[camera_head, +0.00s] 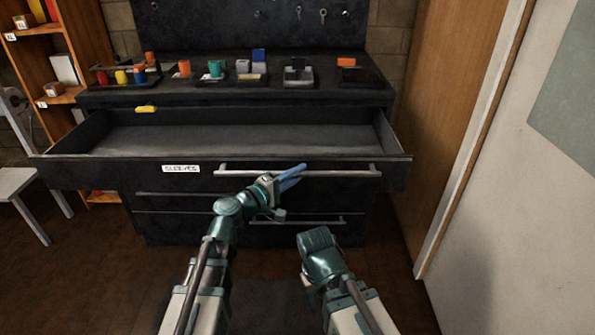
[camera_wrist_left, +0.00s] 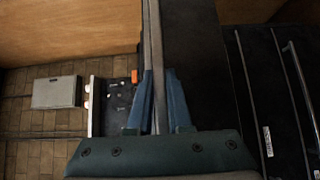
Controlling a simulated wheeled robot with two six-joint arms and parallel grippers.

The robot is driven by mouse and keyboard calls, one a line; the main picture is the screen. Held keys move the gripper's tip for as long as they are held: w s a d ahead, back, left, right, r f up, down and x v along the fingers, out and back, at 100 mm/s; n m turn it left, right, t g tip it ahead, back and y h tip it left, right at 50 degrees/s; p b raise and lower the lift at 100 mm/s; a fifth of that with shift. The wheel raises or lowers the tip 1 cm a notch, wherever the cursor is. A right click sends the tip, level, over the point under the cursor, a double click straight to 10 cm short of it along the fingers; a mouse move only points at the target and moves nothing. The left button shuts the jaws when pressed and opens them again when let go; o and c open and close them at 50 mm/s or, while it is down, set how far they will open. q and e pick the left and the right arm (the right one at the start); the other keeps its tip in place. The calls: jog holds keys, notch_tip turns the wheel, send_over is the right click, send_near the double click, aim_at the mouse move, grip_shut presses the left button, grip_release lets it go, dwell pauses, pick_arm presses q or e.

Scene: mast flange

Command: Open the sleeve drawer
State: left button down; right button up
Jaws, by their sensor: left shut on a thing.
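The sleeve drawer (camera_head: 130,172) is pulled well out of the dark cabinet, with a white label reading SLEEVES (camera_head: 181,168) on its front. Its inside shows a bare grey floor, with a small yellow piece (camera_head: 146,108) at the back left. A long metal bar handle (camera_head: 340,173) runs across the front. My left gripper (camera_head: 291,176) is shut on this handle near its middle; its blue fingers (camera_wrist_left: 155,100) also show in the left wrist view. My right arm ends low at the right of centre in the head view; its fingers are hidden.
Two shut drawers with bar handles (camera_head: 296,221) lie below. The worktop holds several small trays and coloured parts (camera_head: 216,68). A wooden shelf (camera_head: 85,50) and a white stool (camera_head: 15,183) stand left. A wooden panel (camera_head: 440,110) stands close on the right.

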pick_arm(q)
jog(key=shift+s, duration=0.45)
jog(key=c, duration=0.8)
grip_release()
jog(key=shift+c, duration=0.2)
